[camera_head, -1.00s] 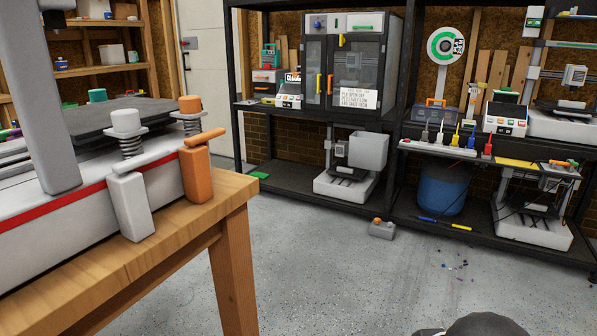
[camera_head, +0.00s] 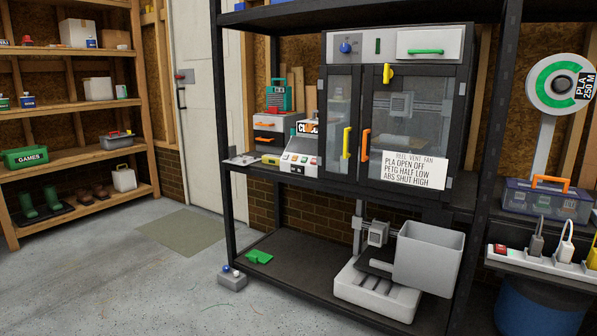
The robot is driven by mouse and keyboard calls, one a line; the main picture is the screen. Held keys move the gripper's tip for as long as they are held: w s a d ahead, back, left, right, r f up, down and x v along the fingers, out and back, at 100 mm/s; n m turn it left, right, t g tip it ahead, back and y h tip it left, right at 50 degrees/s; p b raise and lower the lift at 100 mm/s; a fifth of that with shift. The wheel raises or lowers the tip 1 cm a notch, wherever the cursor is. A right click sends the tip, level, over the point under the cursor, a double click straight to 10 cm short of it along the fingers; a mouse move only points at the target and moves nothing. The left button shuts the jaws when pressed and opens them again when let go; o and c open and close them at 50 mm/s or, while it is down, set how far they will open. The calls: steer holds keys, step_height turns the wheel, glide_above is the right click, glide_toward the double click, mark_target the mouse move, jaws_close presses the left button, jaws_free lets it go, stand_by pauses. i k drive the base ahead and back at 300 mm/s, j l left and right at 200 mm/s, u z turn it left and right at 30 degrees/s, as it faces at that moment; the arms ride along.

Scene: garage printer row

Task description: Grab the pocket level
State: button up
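I cannot pick out the pocket level for certain. A small yellow item (camera_head: 270,160) lies on the middle shelf of the black rack, left of the enclosure, too small to identify. A flat green piece (camera_head: 259,257) lies on the rack's bottom shelf, and I cannot tell what it is. My gripper is not in view.
The black rack (camera_head: 228,205) holds a dark enclosure (camera_head: 342,110) with a note, a control box (camera_head: 300,160) and a printer (camera_head: 375,292). A grey block with knobs (camera_head: 232,281) sits on the floor. Wooden shelves (camera_head: 75,155) stand left.

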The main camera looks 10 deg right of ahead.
mark_target(270, 159)
steer(key=i+l+u, duration=0.2)
steer(key=i, duration=0.2)
steer(key=i+j, duration=0.15)
steer(key=i, duration=0.55)
steer(key=i+j, duration=0.15)
steer(key=i, duration=0.55)
